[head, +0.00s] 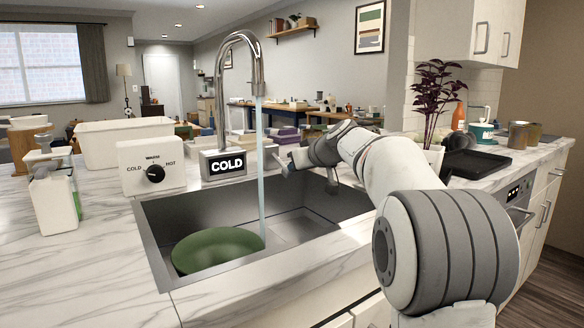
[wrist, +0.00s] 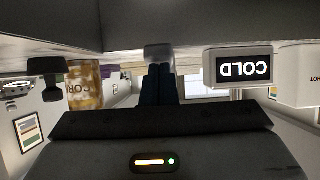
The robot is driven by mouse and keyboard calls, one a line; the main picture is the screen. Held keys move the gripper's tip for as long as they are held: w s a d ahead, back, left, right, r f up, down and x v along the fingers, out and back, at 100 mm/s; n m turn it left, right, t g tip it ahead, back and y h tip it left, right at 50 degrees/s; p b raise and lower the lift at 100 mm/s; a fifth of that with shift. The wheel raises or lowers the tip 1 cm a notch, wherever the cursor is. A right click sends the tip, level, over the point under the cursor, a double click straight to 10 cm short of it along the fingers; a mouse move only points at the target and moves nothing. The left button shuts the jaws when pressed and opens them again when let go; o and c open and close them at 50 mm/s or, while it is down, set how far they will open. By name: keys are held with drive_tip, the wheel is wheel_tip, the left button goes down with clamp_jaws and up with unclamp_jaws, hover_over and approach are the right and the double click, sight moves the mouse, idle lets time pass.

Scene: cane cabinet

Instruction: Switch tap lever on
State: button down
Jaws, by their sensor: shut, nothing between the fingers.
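The chrome gooseneck tap (head: 218,85) stands behind the sink. A pale blue stream of water (head: 261,170) runs from its spout into the basin. A sign reading COLD (head: 222,164) is at its base; it shows upside down in the wrist view (wrist: 239,67). My gripper (head: 284,168) is right of the tap, over the sink's back edge. In the wrist view its dark fingers (wrist: 159,72) are together and empty. A small pale piece (wrist: 158,52), possibly the tap lever, is at their tips; I cannot tell whether they touch.
A green plate or bowl (head: 217,249) lies in the sink (head: 158,248). A temperature dial box (head: 151,166) and white basin (head: 100,145) stand left. A soap dispenser (head: 54,200) is further left. A purple plant (head: 434,92) and black tray (head: 475,163) stand right.

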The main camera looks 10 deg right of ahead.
drive_tip(key=shift+f, duration=0.3)
drive_tip(key=w+r+p+v, duration=0.1)
drive_tip(key=r+p+v, duration=0.1)
drive_tip(key=v, duration=1.1)
drive_tip(key=shift+s, duration=0.2)
drive_tip(key=shift+a+p, duration=0.1)
drive_tip(key=shift+p, duration=0.25)
drive_tip(key=s+a+f+m+g+h+p, duration=0.1)
drive_tip(key=s+g+p, duration=0.3)
drive_tip(key=s+p, duration=0.9)
drive_tip(key=s+a+f+m+g+h+p, duration=0.2)
drive_tip(key=s+a+m+g+h+p, duration=0.1)
drive_tip(key=s+p, duration=1.1)
drive_tip(key=s+m+g+h, duration=0.1)
drive_tip(key=s, duration=0.4)
drive_tip(key=shift+s+g, duration=0.4)
